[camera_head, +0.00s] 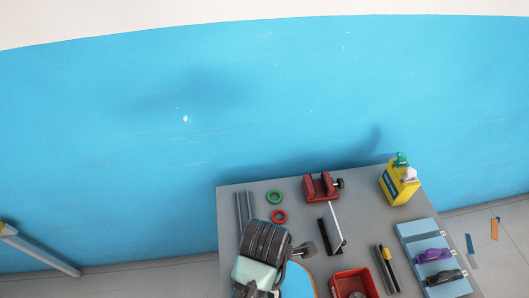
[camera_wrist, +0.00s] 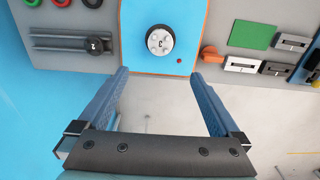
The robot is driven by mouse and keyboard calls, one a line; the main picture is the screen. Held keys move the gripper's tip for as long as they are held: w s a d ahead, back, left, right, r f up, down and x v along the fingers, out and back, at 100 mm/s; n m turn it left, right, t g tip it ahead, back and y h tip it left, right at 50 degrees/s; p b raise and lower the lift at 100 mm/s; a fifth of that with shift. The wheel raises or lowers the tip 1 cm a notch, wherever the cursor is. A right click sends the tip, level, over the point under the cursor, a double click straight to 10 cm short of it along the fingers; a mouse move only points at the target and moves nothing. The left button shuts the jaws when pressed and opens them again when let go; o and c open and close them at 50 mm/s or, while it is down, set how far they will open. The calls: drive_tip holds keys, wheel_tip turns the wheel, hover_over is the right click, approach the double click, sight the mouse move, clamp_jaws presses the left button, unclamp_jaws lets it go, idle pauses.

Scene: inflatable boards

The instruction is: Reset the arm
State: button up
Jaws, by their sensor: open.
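My gripper (camera_wrist: 159,76) is open in the wrist view, its two blue fingers spread wide with nothing between them. The fingertips appear near the edge of a blue board with an orange rim (camera_wrist: 190,40), which carries a round white knob (camera_wrist: 160,40). Whether they touch it I cannot tell. In the head view my dark, bent arm is over the front of the grey table (camera_head: 235,205). It hides part of the blue board (camera_head: 300,280).
A red vise (camera_head: 320,187), a tilted panel (camera_head: 333,228) and a yellow bottle (camera_head: 400,182) stand on the table. A red bin (camera_head: 354,284) is at the front, a blue case (camera_head: 418,230) at right. Green (camera_head: 274,197) and red (camera_head: 279,216) rings lie at left.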

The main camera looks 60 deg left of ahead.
idle(0.7)
drive_tip(key=w+a+r+m+t+y+b, duration=0.1)
drive_tip(key=w+r+m+t+y+b, duration=0.1)
drive_tip(key=w+r+m+t, duration=0.5)
drive_tip(key=w+a+r+m+y+b, duration=0.15)
drive_tip(key=w+r, duration=0.25)
drive_tip(key=w, duration=0.6)
drive_tip(key=w+d+r+m+t+b, duration=0.1)
drive_tip(key=w+d+r+m+t, duration=0.3)
drive_tip(key=r, duration=0.4)
drive_tip(key=w+d+r+m+t+b, duration=0.25)
drive_tip(key=w+r+m, duration=0.2)
drive_tip(key=r, duration=0.35)
drive_tip(key=d+r+m+t+b, duration=0.1)
drive_tip(key=d+r+m+t, duration=0.3)
drive_tip(key=r, duration=0.5)
drive_tip(key=d+r+m+t+b, duration=0.1)
drive_tip(key=d+r+m+t, duration=0.3)
drive_tip(key=r, duration=0.4)
drive_tip(key=s+d+r+m+t+h+b, duration=0.1)
drive_tip(key=s+d+r+m+t+h, duration=0.2)
drive_tip(key=s+d+r+m+t, duration=0.3)
drive_tip(key=s+r, duration=0.4)
drive_tip(key=r, duration=0.2)
drive_tip(key=shift+d+m, duration=0.25)
drive_tip(key=shift+m, duration=0.05)
drive_tip(key=shift+w+h, duration=0.1)
drive_tip(key=shift+h, duration=0.15)
